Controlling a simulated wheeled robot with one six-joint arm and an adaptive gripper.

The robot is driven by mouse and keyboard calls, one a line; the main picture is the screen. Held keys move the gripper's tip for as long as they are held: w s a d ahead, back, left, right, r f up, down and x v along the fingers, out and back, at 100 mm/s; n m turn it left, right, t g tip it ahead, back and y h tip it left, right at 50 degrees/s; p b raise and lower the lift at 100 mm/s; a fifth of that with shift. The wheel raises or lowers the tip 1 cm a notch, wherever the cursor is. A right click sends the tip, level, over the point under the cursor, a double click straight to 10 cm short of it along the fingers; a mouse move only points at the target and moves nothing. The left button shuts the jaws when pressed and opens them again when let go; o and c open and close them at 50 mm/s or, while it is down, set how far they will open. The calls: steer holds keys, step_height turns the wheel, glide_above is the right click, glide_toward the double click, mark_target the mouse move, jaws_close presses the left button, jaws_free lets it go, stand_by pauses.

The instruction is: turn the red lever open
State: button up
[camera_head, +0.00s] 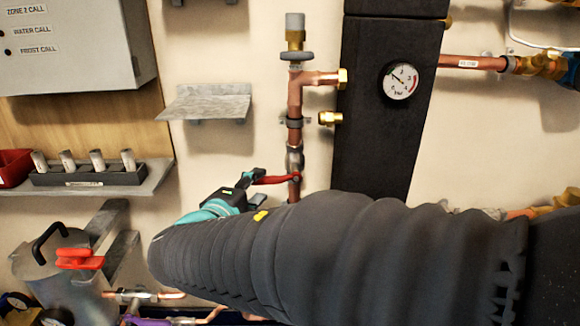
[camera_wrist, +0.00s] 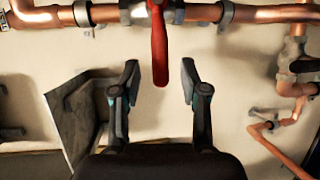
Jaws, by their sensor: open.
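The red lever (camera_head: 273,179) sits on a valve in the vertical copper pipe (camera_head: 295,100) and sticks out to the left of it, across the pipe's line. In the wrist view the red lever (camera_wrist: 159,45) points from the pipe (camera_wrist: 265,13) down between the fingers. My gripper (camera_head: 249,187) is open at the lever's free end. In the wrist view my gripper (camera_wrist: 160,82) has one finger on each side of the lever's tip, with gaps on both sides. My arm hides the lower part of the pipe in the head view.
A black panel with a pressure gauge (camera_head: 399,81) stands right of the pipe. A grey shelf bracket (camera_head: 207,103) is on the wall to the left. A grey control box (camera_head: 65,45) hangs upper left.

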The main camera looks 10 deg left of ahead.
mark_target(262, 183)
steer(key=shift+x, duration=2)
jaws_close()
